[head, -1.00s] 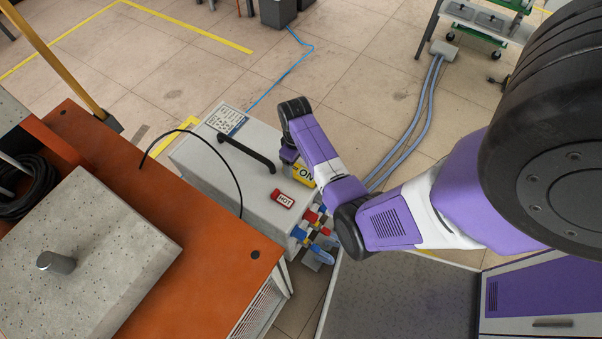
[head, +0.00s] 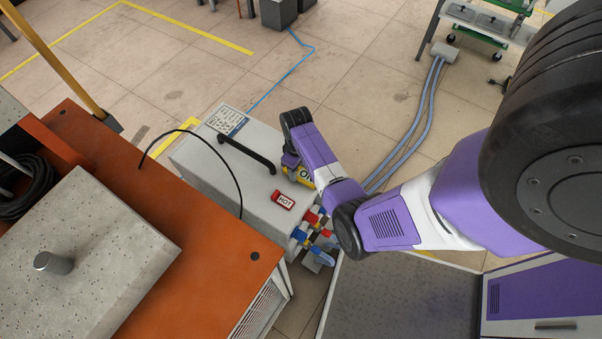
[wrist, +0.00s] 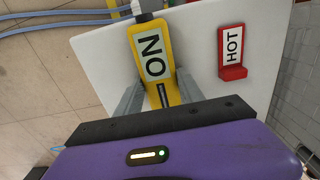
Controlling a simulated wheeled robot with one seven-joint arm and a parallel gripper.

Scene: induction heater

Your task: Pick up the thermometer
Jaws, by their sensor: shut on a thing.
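The thermometer is a yellow handheld device (wrist: 137,36) with a pale display reading ON, seen in the wrist view between my gripper's two grey fingers. My gripper (wrist: 158,92) is shut on its lower part. In the head view the yellow thermometer (head: 307,179) is mostly hidden behind my purple wrist, over the right part of the grey heater box's top. I cannot tell whether it touches that top.
The grey heater box (head: 225,171) has a black handle (head: 247,155), a red HOT sign (head: 283,200) and hose fittings (head: 312,235) at its right end. An orange cabinet (head: 200,235) with a stone block (head: 90,270) stands left. Open floor lies beyond.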

